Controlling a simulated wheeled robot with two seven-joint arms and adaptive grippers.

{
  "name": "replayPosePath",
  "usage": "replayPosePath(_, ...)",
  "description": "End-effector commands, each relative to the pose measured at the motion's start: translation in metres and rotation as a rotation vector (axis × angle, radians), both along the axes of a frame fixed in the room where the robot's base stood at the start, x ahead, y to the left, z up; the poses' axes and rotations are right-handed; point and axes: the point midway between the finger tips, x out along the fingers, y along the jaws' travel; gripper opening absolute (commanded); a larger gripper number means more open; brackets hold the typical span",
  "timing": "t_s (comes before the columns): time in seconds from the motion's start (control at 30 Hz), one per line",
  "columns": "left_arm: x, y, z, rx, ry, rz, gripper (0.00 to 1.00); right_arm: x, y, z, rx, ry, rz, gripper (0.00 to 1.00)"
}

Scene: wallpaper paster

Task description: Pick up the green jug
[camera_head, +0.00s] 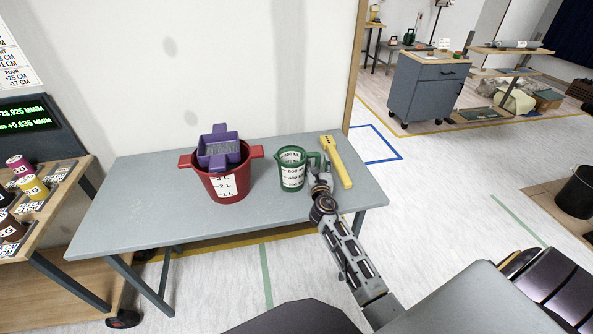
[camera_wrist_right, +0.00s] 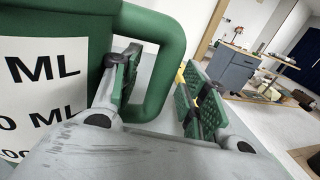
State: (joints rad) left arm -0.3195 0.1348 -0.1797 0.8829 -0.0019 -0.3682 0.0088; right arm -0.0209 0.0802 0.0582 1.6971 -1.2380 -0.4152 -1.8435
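The green jug (camera_head: 292,172) stands upright on the grey table, with a white label of markings on its front and its handle to the right. My right gripper (camera_head: 319,176) is at the handle side of the jug. In the right wrist view the green handle (camera_wrist_right: 168,70) lies between the two spread fingers. One finger is at the handle's opening and the other is outside it, with a gap to the handle on the outer side. The gripper is open. My left gripper is not in view.
A red bucket (camera_head: 224,184) holding a purple container (camera_head: 218,150) stands left of the jug on the table (camera_head: 130,205). A yellow tool (camera_head: 336,162) lies close on the right of the gripper. A wall is behind. The table's left part is clear.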

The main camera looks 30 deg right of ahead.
Motion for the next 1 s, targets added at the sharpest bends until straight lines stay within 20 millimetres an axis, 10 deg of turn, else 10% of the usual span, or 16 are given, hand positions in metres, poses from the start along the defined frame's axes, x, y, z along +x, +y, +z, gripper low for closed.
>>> replayPosePath(0.33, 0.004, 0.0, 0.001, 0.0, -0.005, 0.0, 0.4, 0.0, 0.0, 0.0, 0.0, 0.0, 0.0, 0.01)
replayPosePath(1.0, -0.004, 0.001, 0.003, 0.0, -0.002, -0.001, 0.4, 0.0, 0.0, 0.011, -0.002, -0.002, 0.001, 0.0)
